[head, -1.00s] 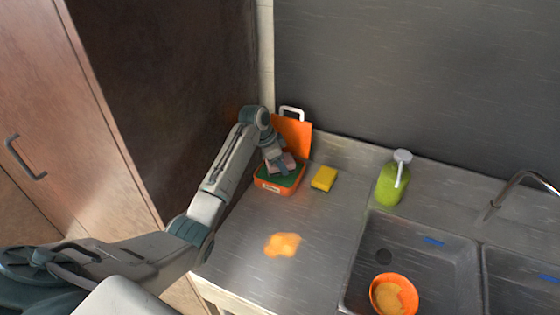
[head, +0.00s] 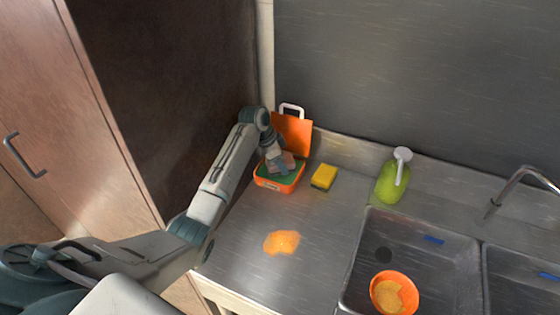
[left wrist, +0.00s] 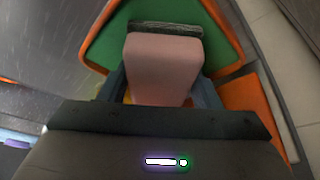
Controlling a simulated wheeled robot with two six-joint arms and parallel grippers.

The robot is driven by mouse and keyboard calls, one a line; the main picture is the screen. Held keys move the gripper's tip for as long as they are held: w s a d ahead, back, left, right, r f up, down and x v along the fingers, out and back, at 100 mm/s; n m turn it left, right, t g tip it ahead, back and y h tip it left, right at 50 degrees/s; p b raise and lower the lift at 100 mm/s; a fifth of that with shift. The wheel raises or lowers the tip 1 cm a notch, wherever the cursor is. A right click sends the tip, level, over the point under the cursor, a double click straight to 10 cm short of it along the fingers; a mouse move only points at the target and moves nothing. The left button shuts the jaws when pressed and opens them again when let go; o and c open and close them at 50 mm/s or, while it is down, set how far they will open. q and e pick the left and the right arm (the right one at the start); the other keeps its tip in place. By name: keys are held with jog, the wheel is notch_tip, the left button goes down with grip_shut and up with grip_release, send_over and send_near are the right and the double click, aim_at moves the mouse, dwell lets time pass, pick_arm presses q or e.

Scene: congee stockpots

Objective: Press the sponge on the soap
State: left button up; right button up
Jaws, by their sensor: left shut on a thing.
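My left gripper (head: 281,167) is shut on a pink sponge (left wrist: 165,68) with a dark grey layer at its far end. The sponge (head: 290,160) is over the green soap (head: 292,178) in an orange tub (head: 280,187) at the back left of the counter. The sponge appears to be at the soap's surface, but the gripper partly hides the contact. In the left wrist view the green soap (left wrist: 105,45) lies behind the sponge, inside the orange rim. My right gripper is not in view.
A yellow sponge (head: 325,175) lies right of the tub. An orange board (head: 293,133) leans behind it. A green soap bottle (head: 391,184) stands by the sink, which holds an orange bowl (head: 377,300). An orange spill (head: 281,242) is on the front counter.

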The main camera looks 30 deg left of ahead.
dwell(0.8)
pick_arm(q)
jog(key=shift+f+p, duration=0.1)
jog(key=shift+p, duration=0.2)
dwell(0.5)
notch_tip(320, 180, up, 7)
jog(key=p, duration=0.7)
dwell(0.6)
